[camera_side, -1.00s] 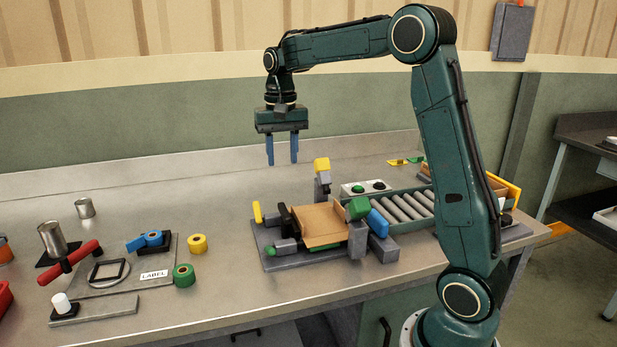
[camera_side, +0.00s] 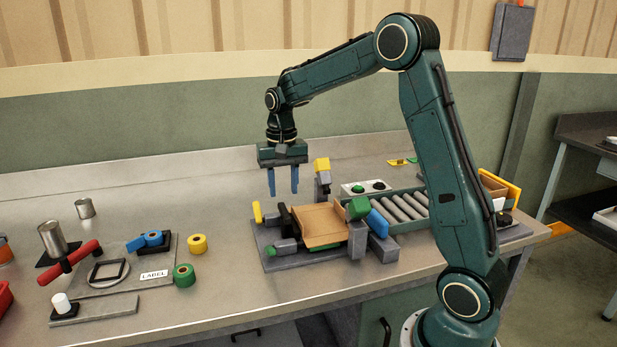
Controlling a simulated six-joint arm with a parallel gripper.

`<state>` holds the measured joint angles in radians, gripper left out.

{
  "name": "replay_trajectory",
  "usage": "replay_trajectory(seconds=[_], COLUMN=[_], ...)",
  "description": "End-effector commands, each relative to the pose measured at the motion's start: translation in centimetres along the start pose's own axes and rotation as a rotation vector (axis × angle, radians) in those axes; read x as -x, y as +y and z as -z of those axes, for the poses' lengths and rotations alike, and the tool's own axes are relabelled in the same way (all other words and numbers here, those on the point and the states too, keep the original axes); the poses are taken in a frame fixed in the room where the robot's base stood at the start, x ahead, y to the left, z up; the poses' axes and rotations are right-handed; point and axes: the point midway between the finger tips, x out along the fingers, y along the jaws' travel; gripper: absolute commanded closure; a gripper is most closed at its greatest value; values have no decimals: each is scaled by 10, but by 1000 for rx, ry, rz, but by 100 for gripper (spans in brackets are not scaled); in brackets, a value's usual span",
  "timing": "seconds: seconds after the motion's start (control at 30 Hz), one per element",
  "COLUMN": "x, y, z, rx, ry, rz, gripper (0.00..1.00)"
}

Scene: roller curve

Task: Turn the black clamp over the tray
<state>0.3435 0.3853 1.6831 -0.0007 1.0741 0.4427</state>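The tray (camera_side: 322,228) looks like an open brown cardboard box and sits in the grey fixture in the middle of the bench. A black upright piece (camera_side: 284,216), which appears to be the black clamp, stands at the tray's left side, beside it and not over it. My gripper (camera_side: 283,188) has two blue fingers pointing down, spread apart with nothing between them. It hangs above the black piece and the tray's left side, clear of both.
A yellow-topped post (camera_side: 322,176) stands behind the tray, close right of my gripper. Green (camera_side: 358,208) and blue (camera_side: 377,223) blocks sit between the tray and the roller conveyor (camera_side: 404,208). A yellow tab (camera_side: 257,212) stands at left. Tape rolls (camera_side: 184,275) lie farther left.

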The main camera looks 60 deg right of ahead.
Motion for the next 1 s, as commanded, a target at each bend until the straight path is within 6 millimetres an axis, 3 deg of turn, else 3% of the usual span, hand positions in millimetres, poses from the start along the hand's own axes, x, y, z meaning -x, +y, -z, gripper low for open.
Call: replay_trajectory(seconds=[0.2,0.4,0.83,1.0], x=[-33,-51,-58,-58], y=[0,0,0,0], z=[-1,0,0,0], rx=[0,0,0,0], ry=[-2,-1,0,0], rz=[-1,0,0,0], gripper=[62,62,62,93])
